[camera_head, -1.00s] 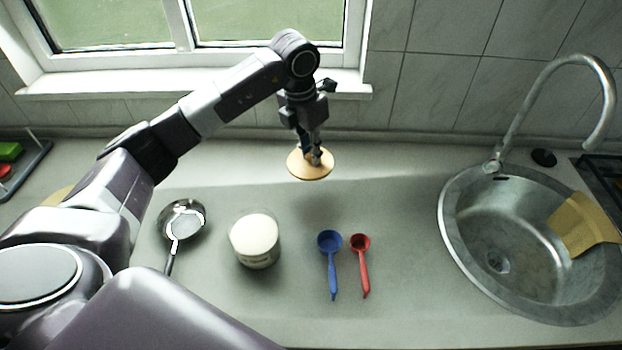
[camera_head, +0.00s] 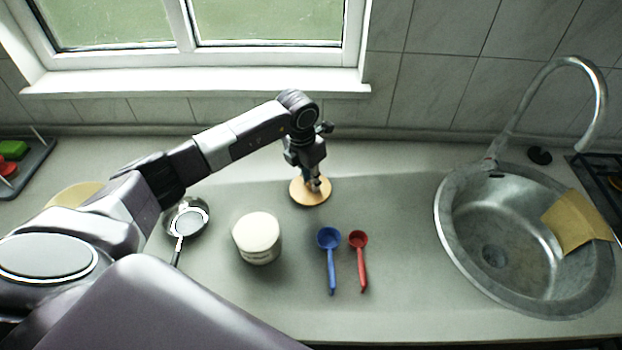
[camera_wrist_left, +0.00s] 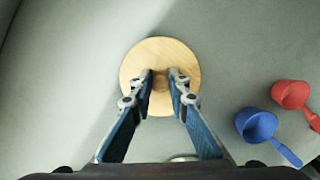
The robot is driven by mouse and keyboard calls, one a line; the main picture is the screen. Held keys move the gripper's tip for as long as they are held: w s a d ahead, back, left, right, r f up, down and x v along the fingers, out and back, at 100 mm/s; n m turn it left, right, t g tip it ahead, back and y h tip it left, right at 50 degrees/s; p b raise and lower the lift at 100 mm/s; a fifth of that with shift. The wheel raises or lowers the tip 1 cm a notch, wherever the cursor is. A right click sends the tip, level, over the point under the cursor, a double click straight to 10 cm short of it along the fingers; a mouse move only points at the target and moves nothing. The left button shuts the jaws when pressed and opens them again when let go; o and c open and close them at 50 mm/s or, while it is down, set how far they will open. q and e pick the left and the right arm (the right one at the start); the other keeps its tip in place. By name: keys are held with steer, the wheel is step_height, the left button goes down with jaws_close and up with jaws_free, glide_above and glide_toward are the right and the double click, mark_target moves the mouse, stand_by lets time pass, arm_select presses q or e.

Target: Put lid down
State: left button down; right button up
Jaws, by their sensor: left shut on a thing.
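The lid (camera_head: 302,196) is a round, light wooden disc. It is at or just above the worktop behind the white pot; I cannot tell whether it touches. My left gripper (camera_head: 314,187) is above it, shut on its knob. In the left wrist view the lid (camera_wrist_left: 150,52) shows beyond the fingers, and the gripper (camera_wrist_left: 164,82) has its fingertips on either side of the small round knob. The white pot (camera_head: 257,236) stands in front and to the left of the lid. My right gripper is not in view.
A blue scoop (camera_head: 329,255) and a red scoop (camera_head: 359,257) lie right of the pot. A metal strainer or pan (camera_head: 188,218) lies left of it. The sink (camera_head: 448,215) with a yellow cloth (camera_head: 576,222) is at right. The worktop between scoops and sink is clear.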

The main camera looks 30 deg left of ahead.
mark_target(306, 190)
arm_select(q)
steer(key=shift+f, duration=0.2)
steer(key=c, duration=1.8)
jaws_free()
steer(key=shift+c, duration=0.2)
steer(key=shift+r, duration=0.2)
step_height(306, 190, up, 12)
steer(key=s+b, duration=0.1)
steer(key=b, duration=0.3)
steer(key=shift+s+a, duration=0.35)
